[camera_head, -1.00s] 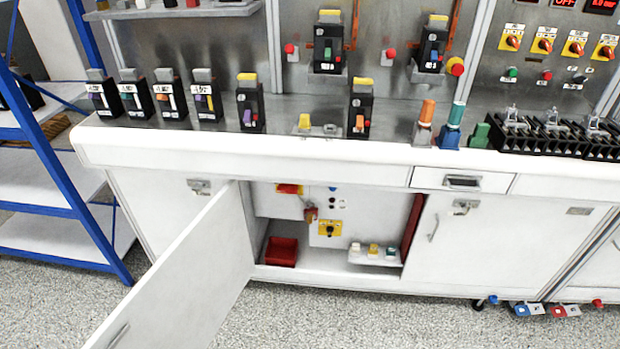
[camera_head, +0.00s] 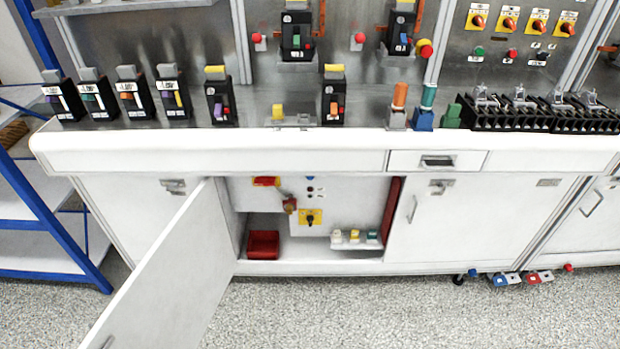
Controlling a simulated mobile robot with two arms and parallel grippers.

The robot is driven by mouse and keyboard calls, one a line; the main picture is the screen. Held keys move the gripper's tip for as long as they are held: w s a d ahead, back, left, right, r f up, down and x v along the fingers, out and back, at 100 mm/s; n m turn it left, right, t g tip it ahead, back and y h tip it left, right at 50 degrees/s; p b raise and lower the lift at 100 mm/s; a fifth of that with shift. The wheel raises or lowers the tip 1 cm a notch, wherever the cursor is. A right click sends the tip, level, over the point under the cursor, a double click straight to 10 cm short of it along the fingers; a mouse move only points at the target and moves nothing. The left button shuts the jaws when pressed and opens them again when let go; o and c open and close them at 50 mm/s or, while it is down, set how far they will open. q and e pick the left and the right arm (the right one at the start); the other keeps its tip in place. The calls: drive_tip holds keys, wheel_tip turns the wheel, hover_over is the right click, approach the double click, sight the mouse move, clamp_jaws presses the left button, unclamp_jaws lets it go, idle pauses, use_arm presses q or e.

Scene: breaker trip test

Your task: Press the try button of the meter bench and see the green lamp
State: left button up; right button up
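A long white bench (camera_head: 200,148) with a steel back panel fills the view. On the panel at the upper right, a green button (camera_head: 479,51) and a red button (camera_head: 512,54) sit below a row of red knobs on yellow plates (camera_head: 507,22). I cannot tell whether any of these is the try button, and I see no clearly lit green lamp. In the open cabinet below, small round fittings (camera_head: 310,183) sit above a yellow plate with a black knob (camera_head: 311,217); their labels are too small to read. Neither of my grippers is in view.
The cabinet's white door (camera_head: 165,275) stands open toward me at the lower left. A red bin (camera_head: 263,245) is inside. Several black breakers (camera_head: 220,103) stand on the benchtop. A blue-framed shelf (camera_head: 50,225) is at left. Foot pedals (camera_head: 505,280) lie at lower right. The floor in front is clear.

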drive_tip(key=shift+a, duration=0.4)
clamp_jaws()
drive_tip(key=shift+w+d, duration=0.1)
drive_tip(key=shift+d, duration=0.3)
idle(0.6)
